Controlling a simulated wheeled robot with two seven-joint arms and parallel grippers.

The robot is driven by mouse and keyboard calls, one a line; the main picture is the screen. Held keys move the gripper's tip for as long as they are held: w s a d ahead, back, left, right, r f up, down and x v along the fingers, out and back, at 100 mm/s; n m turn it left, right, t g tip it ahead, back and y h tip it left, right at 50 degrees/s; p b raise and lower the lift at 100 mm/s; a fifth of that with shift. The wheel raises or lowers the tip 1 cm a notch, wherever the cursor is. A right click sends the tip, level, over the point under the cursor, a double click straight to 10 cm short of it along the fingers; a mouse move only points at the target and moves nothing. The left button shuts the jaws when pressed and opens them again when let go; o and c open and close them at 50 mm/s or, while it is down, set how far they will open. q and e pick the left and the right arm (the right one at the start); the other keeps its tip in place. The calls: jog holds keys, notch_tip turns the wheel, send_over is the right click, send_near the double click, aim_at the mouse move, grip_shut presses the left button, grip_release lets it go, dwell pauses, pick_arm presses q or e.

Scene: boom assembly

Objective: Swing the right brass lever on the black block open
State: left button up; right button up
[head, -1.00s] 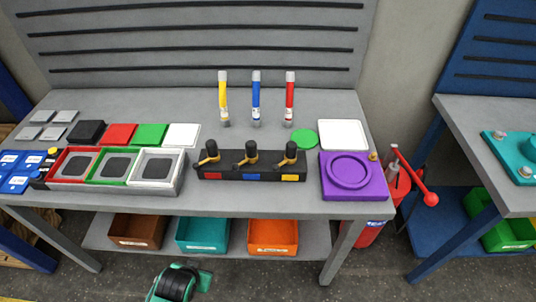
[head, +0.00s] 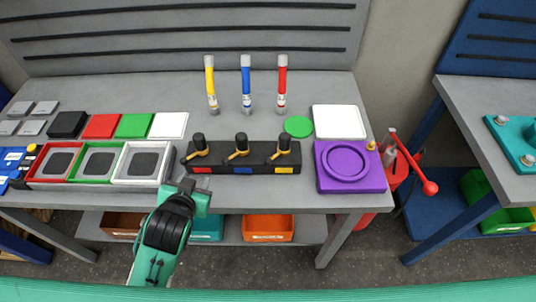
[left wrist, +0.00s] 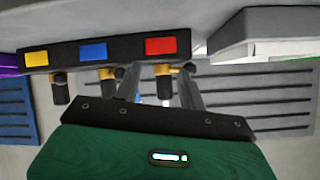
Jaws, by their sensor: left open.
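The black block (head: 243,170) lies near the front edge of the grey workbench. It has red, blue and yellow labels on its front and carries three black-knobbed brass levers. The right brass lever (head: 280,155) stands above the yellow label, its brass arm pointing toward the front left. The block also shows in the left wrist view (left wrist: 125,48), with the yellow label on the left there. My left gripper (head: 197,192) is open and empty, in front of the block's left end, apart from the right lever. It shows in the left wrist view (left wrist: 158,80). My right gripper is out of view.
A white-rimmed tray (head: 145,163) stands left of the block and a purple fixture (head: 350,168) right of it. Yellow, blue and red tubes (head: 246,85) stand behind. The bench between tubes and block is clear. Bins (head: 268,228) sit on the lower shelf.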

pick_arm(q)
jog(key=w+d+r+m+t+h, duration=0.35)
jog(key=d+r, duration=0.25)
jog(key=r, duration=0.4)
jog(key=w+d+r+m+t+h, duration=0.25)
jog(key=w+d+r+t, duration=0.25)
jog(key=r, duration=0.4)
jog(key=s+d+r+m+g+h, duration=0.4)
jog(key=d+r+m+h, duration=0.65)
jog(key=m+h, duration=0.3)
jog(key=s+d+f+m+g, duration=0.1)
jog(key=s+d+m+g, duration=0.35)
jog(key=m+g, duration=0.5)
jog(key=s+d+f+m+g, duration=0.1)
jog(key=s+d+m+g, duration=0.4)
jog(key=m+g, duration=0.5)
jog(key=m+t+y, duration=0.3)
jog(key=y, duration=1.7)
send_near(268, 159)
notch_tip(268, 159, down, 9)
jog(key=p, duration=0.3)
jog(key=shift+s+a+p, duration=0.1)
jog(key=shift+a+p, duration=0.05)
jog(key=shift+p, duration=0.25)
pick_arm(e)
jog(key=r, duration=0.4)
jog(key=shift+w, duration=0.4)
